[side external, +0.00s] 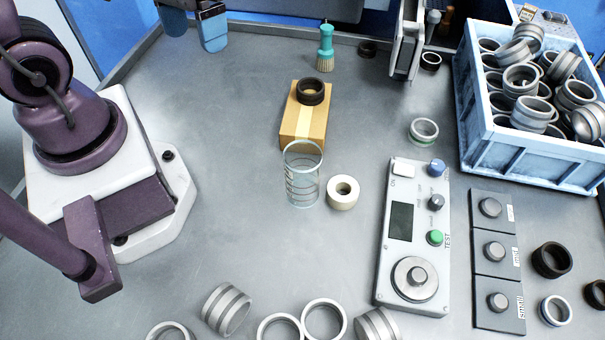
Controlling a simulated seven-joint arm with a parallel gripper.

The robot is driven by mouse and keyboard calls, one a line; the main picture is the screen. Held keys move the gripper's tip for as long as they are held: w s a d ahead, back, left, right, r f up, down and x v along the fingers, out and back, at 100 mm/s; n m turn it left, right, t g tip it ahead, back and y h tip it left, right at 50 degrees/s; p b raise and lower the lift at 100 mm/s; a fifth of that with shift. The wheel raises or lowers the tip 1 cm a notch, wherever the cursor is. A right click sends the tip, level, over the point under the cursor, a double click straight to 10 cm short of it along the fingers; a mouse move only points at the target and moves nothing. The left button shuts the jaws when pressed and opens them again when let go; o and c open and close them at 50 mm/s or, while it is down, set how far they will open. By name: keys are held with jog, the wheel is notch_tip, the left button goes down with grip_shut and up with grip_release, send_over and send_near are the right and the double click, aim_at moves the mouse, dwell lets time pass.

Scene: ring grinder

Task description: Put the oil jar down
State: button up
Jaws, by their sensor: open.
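The oil jar (303,178) is a clear glass cylinder with dark markings. It stands upright on the grey table, just in front of a small cardboard box and beside a roll of white tape. Nothing is holding it. My gripper (194,36) shows at the top left edge, with two bluish fingers apart and nothing between them. It is well away from the jar, and its upper part is cut off by the picture edge.
The cardboard box (304,122) carries a dark ring, and the tape roll (343,192) is right of the jar. A control panel (412,240) and a blue crate (480,150) of rings stand at right. Loose rings line the front. Table left of the jar is clear.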

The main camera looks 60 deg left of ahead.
notch_tip(320, 180, down, 7)
jog(key=s+d+n+g+h, duration=0.2)
jog(key=n+g+h, duration=0.2)
jog(key=h, duration=0.1)
jog(key=n+t+h, duration=1)
jog(key=n+t, duration=0.1)
jog(key=n, duration=0.4)
send_near(288, 151)
jog(key=shift+s+a+f, duration=0.15)
jog(key=shift+s+f, duration=0.05)
jog(key=shift+f, duration=0.4)
jog(key=shift+t, duration=0.3)
jog(key=x, duration=1.3)
jog(key=shift+w+a, duration=0.15)
jog(key=c, duration=1.3)
jog(key=shift+r, duration=0.15)
jog(key=shift+c, duration=0.2)
